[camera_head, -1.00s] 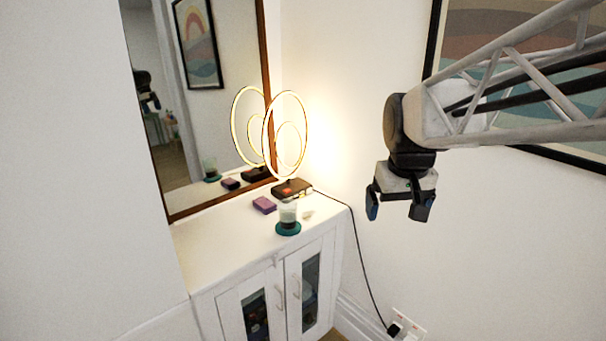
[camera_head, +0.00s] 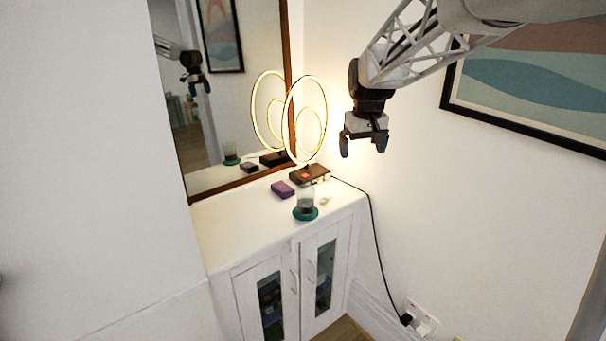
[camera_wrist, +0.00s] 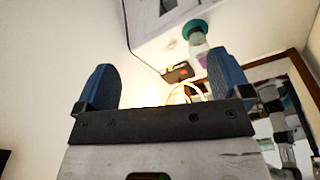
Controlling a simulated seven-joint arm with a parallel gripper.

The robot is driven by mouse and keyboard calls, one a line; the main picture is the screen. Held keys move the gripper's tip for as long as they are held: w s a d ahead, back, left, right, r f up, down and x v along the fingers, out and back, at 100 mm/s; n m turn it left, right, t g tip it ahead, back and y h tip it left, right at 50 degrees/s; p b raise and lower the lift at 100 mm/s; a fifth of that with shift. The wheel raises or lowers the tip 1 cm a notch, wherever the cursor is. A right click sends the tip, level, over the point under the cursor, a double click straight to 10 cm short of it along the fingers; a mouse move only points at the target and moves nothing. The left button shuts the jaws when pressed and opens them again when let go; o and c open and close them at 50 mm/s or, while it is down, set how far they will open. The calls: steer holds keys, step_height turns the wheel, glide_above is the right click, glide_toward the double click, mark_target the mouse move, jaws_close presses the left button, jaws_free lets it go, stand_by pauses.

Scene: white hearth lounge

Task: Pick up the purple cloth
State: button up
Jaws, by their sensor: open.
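The purple cloth (camera_head: 283,189) is a small folded block lying flat on the white cabinet top (camera_head: 232,228), in front of the mirror. A bit of purple also shows in the wrist view (camera_wrist: 203,61), partly hidden behind the glass. My gripper (camera_head: 364,147) is open and empty, in the air above and to the right of the cloth, well apart from it. In the wrist view its two blue fingers stand wide apart with nothing between them.
A glass on a teal coaster (camera_head: 306,213) stands just right of the cloth. A lit ring lamp (camera_head: 306,120) has its dark base (camera_head: 309,174) behind it. A small pale item (camera_head: 325,201) lies at the right. The mirror (camera_head: 225,110) backs the cabinet; the left top is clear.

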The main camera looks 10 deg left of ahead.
steer(key=w+a+f+n, duration=0.1)
steer(key=w+a+f, duration=0.25)
steer(key=w, duration=0.25)
steer(key=w+a+f, duration=0.2)
steer(key=w+a, duration=0.2)
steer(key=w, duration=0.2)
steer(key=n+g, duration=0.1)
steer(key=n, duration=0.3)
glide_above(283, 186)
steer(key=f, duration=2)
steer(key=shift+s+d+f, duration=0.1)
steer(key=shift+s+f, duration=0.1)
steer(key=shift+f, duration=0.2)
steer(key=shift+f, duration=0.1)
steer(key=shift+f, duration=1.2)
steer(key=shift+w+f, duration=0.1)
steer(key=shift+f, duration=2.5)
